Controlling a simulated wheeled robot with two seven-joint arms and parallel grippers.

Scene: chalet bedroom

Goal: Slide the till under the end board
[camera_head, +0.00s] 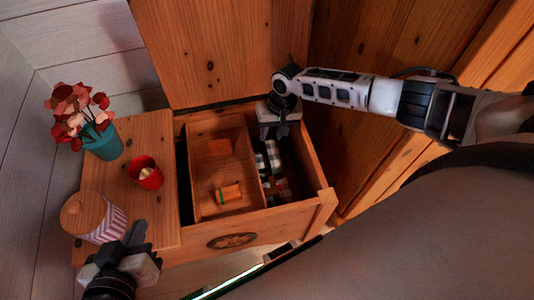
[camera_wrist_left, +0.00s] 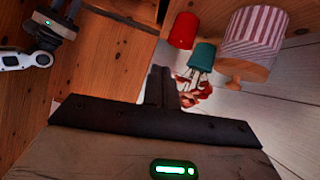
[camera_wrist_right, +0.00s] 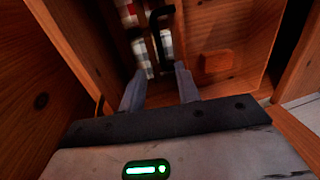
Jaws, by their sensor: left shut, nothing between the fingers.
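The till (camera_head: 240,140) is a shallow wooden tray inside the open chest (camera_head: 270,224). The end board (camera_head: 165,200) covers the chest's left end, left of the till. My right gripper (camera_head: 282,128) reaches down into the chest right of the till, at the far end. Its fingers (camera_wrist_right: 160,88) are apart, with the till to their right in the right wrist view; contact cannot be told. My left gripper (camera_head: 136,235) is shut and empty over the end board's near edge.
On the end board stand a teal vase of flowers (camera_head: 105,143), a red cup (camera_head: 148,175) and a striped jar with wooden lid (camera_head: 100,222), close to my left gripper. Plaid cloth (camera_head: 272,165) lies right of the till. The raised lid (camera_head: 215,55) stands behind.

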